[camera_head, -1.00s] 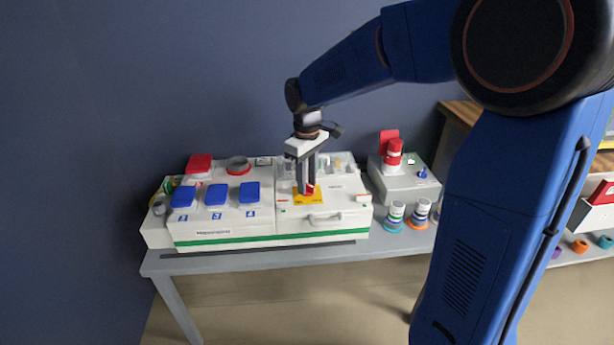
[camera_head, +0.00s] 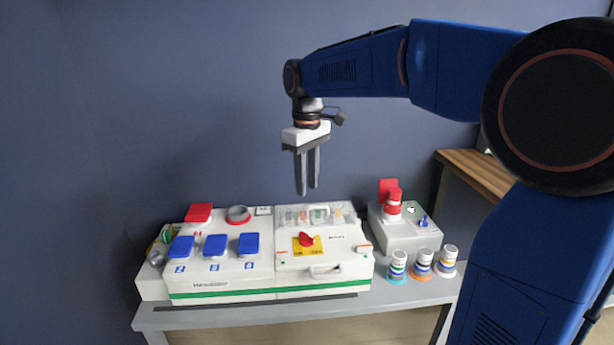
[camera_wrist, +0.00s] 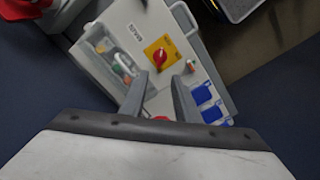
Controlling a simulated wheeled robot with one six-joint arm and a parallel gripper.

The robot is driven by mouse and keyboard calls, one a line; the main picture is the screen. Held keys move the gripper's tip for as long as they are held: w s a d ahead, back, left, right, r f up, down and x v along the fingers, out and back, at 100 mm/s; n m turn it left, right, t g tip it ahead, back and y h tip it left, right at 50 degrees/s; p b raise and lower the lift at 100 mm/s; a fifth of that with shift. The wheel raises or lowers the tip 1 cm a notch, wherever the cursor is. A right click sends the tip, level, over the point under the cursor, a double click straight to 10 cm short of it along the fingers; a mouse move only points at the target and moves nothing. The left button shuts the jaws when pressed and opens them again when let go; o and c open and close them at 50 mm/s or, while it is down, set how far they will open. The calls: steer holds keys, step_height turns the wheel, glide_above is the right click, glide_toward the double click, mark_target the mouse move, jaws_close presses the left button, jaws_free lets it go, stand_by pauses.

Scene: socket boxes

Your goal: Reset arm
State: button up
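My gripper (camera_head: 308,189) hangs pointing down in the air above the white socket box (camera_head: 325,288), clear of it. Its two fingers are apart with nothing between them; the wrist view also shows the parted fingers (camera_wrist: 160,82). Below it, a red rotary knob (camera_head: 306,239) sits on a yellow plate (camera_head: 314,251) on the box top. The knob also shows in the wrist view (camera_wrist: 160,56), beyond the fingertips.
Blue socket covers (camera_head: 215,245) and a red cover (camera_head: 199,212) are on the box's left half. A grey box (camera_head: 408,236) with a red plug stands at right. Several small white cylinders (camera_head: 397,264) stand in front of it. The table (camera_head: 240,319) backs onto a wall.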

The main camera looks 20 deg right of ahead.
steer(key=shift+r, duration=0.75)
steer(key=shift+s, duration=0.1)
steer(key=s+d+f+m+t, duration=0.1)
steer(key=s+d+f+m, duration=0.1)
steer(key=s, duration=0.7)
steer(key=s+d+f+m+t, duration=0.2)
steer(key=s+d+f+m, duration=0.1)
steer(key=s+f, duration=0.4)
steer(key=s+d+f+m+t, duration=0.1)
steer(key=s+d+f, duration=0.3)
steer(key=s, duration=0.8)
steer(key=shift+s+d+f+m+t, duration=0.15)
steer(key=shift+s+d+m+t, duration=0.25)
steer(key=shift+d+m, duration=0.25)
steer(key=shift+a, duration=0.1)
